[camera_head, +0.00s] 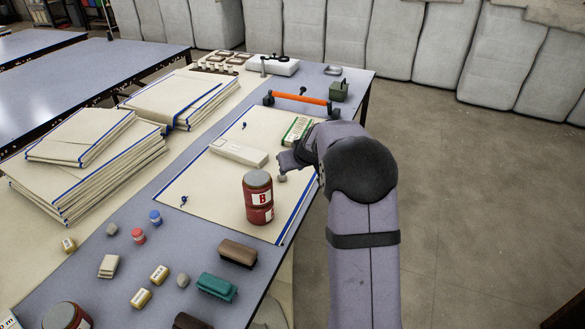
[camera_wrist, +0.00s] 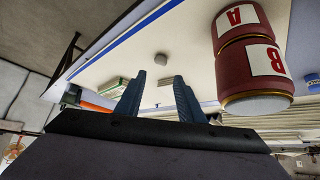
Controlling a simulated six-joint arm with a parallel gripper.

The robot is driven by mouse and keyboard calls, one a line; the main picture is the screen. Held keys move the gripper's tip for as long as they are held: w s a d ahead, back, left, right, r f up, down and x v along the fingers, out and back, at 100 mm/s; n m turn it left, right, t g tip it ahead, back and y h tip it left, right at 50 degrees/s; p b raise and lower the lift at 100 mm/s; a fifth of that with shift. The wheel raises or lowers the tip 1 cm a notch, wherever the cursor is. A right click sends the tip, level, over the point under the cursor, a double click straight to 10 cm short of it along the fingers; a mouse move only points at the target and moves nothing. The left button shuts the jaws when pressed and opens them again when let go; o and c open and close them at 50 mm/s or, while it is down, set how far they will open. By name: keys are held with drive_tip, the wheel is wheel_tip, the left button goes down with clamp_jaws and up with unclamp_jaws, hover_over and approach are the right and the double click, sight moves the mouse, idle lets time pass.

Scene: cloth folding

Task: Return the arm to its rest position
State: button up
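My gripper (camera_head: 287,162) hangs at the end of my arm above the right side of a cream cloth with blue edges (camera_head: 192,190), which lies spread on the table. In the wrist view its two fingers (camera_wrist: 158,92) stand apart with nothing between them, so it is open. A small grey stone (camera_head: 282,178) shows beside the fingertips and appears on the cloth in the wrist view (camera_wrist: 160,58). Two stacked dark red cans (camera_head: 258,198) stand on the cloth, left and in front of the gripper; the wrist view shows them upside down (camera_wrist: 245,50), lettered A and B.
A pale bar (camera_head: 238,153), a green-and-white box (camera_head: 298,130) and an orange-handled tool (camera_head: 300,99) lie near the cloth's far part. Folded cloth stacks (camera_head: 85,160) fill the left. Brushes (camera_head: 216,287) and small blocks crowd the front. Open floor (camera_head: 480,180) lies right.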

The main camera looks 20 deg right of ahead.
idle(0.3)
drive_tip(key=s+a+f+g, duration=0.25)
drive_tip(key=s+a, duration=0.25)
drive_tip(key=s, duration=0.7)
drive_tip(key=s+a+f+g, duration=0.1)
drive_tip(key=s+a+g, duration=0.3)
drive_tip(key=s, duration=0.9)
drive_tip(key=s+a+f+g, duration=0.15)
drive_tip(key=s+a, duration=0.45)
drive_tip(key=s, duration=0.6)
wheel_tip(320, 180, up, 13)
drive_tip(key=p, duration=1.4)
drive_tip(key=shift+d, duration=0.2)
drive_tip(key=shift+o, duration=1.4)
drive_tip(key=shift+s, duration=0.1)
